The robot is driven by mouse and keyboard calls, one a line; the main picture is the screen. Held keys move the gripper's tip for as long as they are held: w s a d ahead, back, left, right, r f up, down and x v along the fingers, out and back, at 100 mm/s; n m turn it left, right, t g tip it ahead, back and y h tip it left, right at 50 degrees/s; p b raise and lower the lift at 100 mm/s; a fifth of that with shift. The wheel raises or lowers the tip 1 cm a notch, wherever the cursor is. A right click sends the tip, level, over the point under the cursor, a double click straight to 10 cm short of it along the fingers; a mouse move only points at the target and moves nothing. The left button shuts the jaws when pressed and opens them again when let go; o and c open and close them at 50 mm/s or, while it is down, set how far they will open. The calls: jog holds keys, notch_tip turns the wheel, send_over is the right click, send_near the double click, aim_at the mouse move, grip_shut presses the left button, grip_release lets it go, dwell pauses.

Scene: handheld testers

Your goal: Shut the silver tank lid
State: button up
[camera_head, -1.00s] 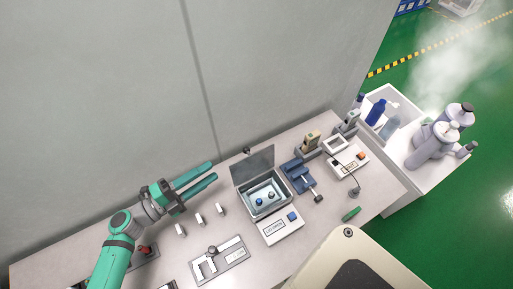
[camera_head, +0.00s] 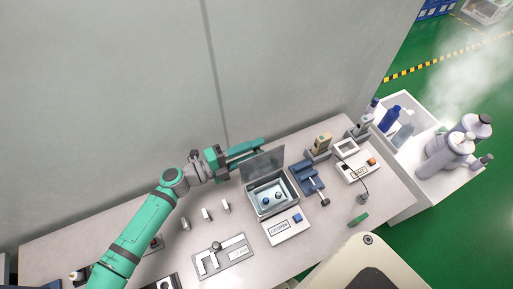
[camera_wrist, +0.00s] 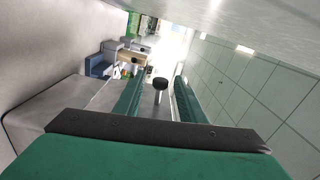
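The silver tank (camera_head: 272,212) stands open on the bench, with two small dark-topped items inside. Its grey lid (camera_head: 268,164) stands raised, roughly upright, along the back edge. My gripper (camera_head: 262,146) is at the lid's back, upper-left side, with its green fingers reaching along behind it. In the wrist view my gripper (camera_wrist: 158,85) is open, its two fingers apart. A black round knob on a short stem (camera_wrist: 160,84) shows between the fingers; I cannot tell whether they touch it. The lid partly hides the fingers in the head view.
A white control box with a blue button (camera_head: 288,228) sits in front of the tank. A blue clamp-like device (camera_head: 308,178) stands close on the right. Small white blocks (camera_head: 207,215) and a bracket plate (camera_head: 222,258) lie left. The grey wall rises behind.

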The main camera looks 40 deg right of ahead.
jog(key=shift+s+d, duration=0.1)
jog(key=shift+d, duration=0.3)
grip_shut()
